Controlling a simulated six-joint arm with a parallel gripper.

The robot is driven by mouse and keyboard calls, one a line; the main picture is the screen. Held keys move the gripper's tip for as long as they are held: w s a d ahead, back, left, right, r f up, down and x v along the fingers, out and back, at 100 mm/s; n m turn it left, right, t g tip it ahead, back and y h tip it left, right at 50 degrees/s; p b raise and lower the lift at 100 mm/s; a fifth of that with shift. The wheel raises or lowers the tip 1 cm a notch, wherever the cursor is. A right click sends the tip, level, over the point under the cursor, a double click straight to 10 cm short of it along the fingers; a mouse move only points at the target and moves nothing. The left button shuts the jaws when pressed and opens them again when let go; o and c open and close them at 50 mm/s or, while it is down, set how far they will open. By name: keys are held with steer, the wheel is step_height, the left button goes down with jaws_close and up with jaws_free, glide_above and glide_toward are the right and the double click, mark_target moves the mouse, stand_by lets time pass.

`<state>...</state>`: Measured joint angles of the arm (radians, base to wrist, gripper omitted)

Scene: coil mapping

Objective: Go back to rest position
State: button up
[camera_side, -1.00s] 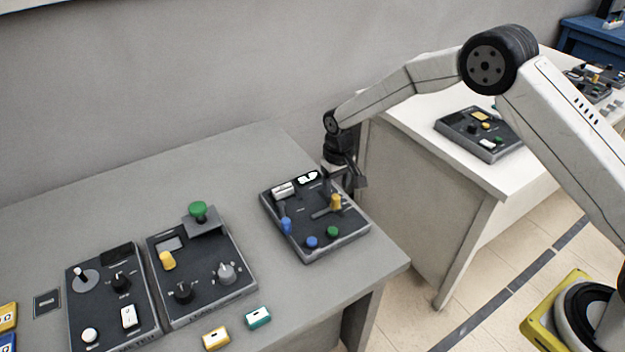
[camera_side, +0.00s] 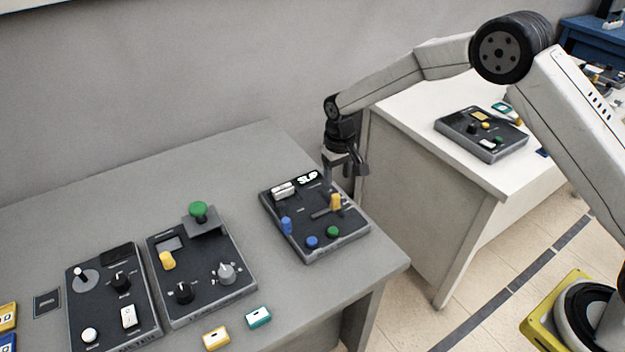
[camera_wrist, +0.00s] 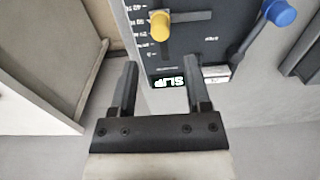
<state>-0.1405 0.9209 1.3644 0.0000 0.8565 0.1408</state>
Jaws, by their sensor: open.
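My gripper (camera_side: 345,172) hangs just above and behind the far right corner of a dark control panel (camera_side: 290,245) on the grey table. In the wrist view my gripper (camera_wrist: 160,82) has its two fingers spread, with nothing between them but part of the panel and table edge. The panel carries a yellow slider knob (camera_side: 336,202), a blue lever (camera_side: 286,226), a blue button (camera_side: 312,242), a green button (camera_side: 333,232) and a display reading "SLIP" (camera_side: 307,178). The wrist view also shows the yellow knob (camera_wrist: 160,26), the blue lever (camera_wrist: 279,12) and the display (camera_wrist: 169,79).
Two more panels (camera_side: 240,262) (camera_side: 78,312) stand on the grey table (camera_side: 120,200) to the left, one with a raised green button (camera_side: 199,209). Yellow (camera_side: 216,338) and teal (camera_side: 258,317) blocks lie in front. A white table (camera_side: 400,120) holds another panel (camera_side: 480,146).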

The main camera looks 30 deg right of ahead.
steer(key=shift+s+d+r, duration=0.2)
steer(key=shift+r, duration=0.1)
steer(key=s+d+r+t, duration=0.1)
steer(key=s+d+r, duration=0.1)
steer(key=s, duration=0.6)
steer(key=s+d+r, duration=0.3)
steer(key=s, duration=0.6)
steer(key=s+d+r+t, duration=0.1)
steer(key=s+d+r, duration=0.1)
steer(key=s, duration=0.6)
steer(key=shift+s+d+r+t, duration=0.15)
steer(key=shift+s+r+t, duration=0.15)
steer(key=shift+s+r, duration=0.1)
steer(key=shift+w, duration=0.1)
stand_by(2.4)
